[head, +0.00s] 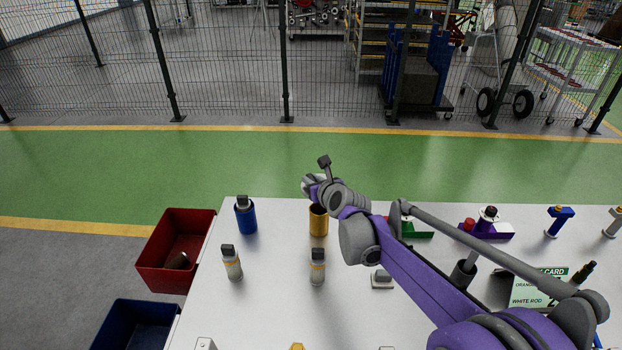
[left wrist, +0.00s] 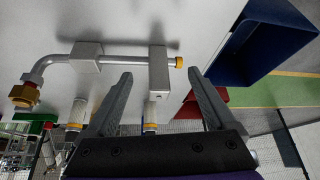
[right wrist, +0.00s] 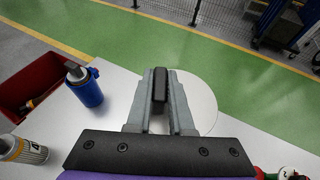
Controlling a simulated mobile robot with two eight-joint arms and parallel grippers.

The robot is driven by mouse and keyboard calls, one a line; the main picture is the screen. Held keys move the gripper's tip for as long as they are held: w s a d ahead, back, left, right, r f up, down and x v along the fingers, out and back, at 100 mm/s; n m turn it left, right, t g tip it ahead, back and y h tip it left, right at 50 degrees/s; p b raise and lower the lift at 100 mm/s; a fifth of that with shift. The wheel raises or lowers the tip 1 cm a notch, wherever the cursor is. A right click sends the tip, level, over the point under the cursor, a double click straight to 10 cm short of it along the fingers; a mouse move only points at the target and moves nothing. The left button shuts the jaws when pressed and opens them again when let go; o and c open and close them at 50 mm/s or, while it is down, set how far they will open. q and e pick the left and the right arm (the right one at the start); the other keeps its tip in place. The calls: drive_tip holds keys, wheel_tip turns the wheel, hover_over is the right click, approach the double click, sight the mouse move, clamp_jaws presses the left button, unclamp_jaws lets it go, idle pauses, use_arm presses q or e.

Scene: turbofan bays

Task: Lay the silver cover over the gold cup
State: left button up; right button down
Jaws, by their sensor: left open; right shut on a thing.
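The gold cup (head: 318,221) stands upright on the white table in the head view, with my right wrist just above and behind its rim. My right gripper (right wrist: 160,98) is shut on the dark knob (right wrist: 160,82) of the silver cover. The round, pale silver cover (right wrist: 202,100) shows below the fingers in the right wrist view. The cup is hidden in that view, and the gap between cover and cup cannot be judged. My left gripper (left wrist: 158,98) is open and empty, near a bent metal pipe (left wrist: 120,57).
A blue bottle (head: 245,215) stands left of the cup, and two banded bottles (head: 232,263) (head: 317,266) stand in front. Red (head: 160,272) and blue (head: 130,312) bins sit off the left table edge. A green block (head: 418,229) and purple block (head: 497,232) lie to the right.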

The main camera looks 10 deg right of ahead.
use_arm(q)
drive_tip(key=shift+f, duration=0.15)
use_arm(e)
drive_tip(key=shift+w+f, duration=0.1)
drive_tip(key=shift+w, duration=0.05)
use_arm(q)
drive_tip(key=shift+f, duration=0.15)
drive_tip(key=shift+s+f+b, duration=0.3)
drive_tip(key=shift+f+b, duration=0.4)
use_arm(e)
drive_tip(key=shift+f, duration=0.85)
use_arm(q)
drive_tip(key=shift+g, duration=0.3)
drive_tip(key=shift+s+f+b, duration=0.25)
drive_tip(key=shift+f+b, duration=0.35)
drive_tip(key=shift+f, duration=0.2)
drive_tip(key=shift+s+f+b, duration=0.2)
drive_tip(key=shift+f+b, duration=0.45)
drive_tip(key=shift+f, duration=0.1)
drive_tip(key=shift+s+f+b, duration=0.25)
drive_tip(key=shift+f+b, duration=0.35)
drive_tip(key=shift+f, duration=0.2)
use_arm(e)
drive_tip(key=shift+f, duration=2.65)
use_arm(q)
drive_tip(key=shift+f, duration=0.2)
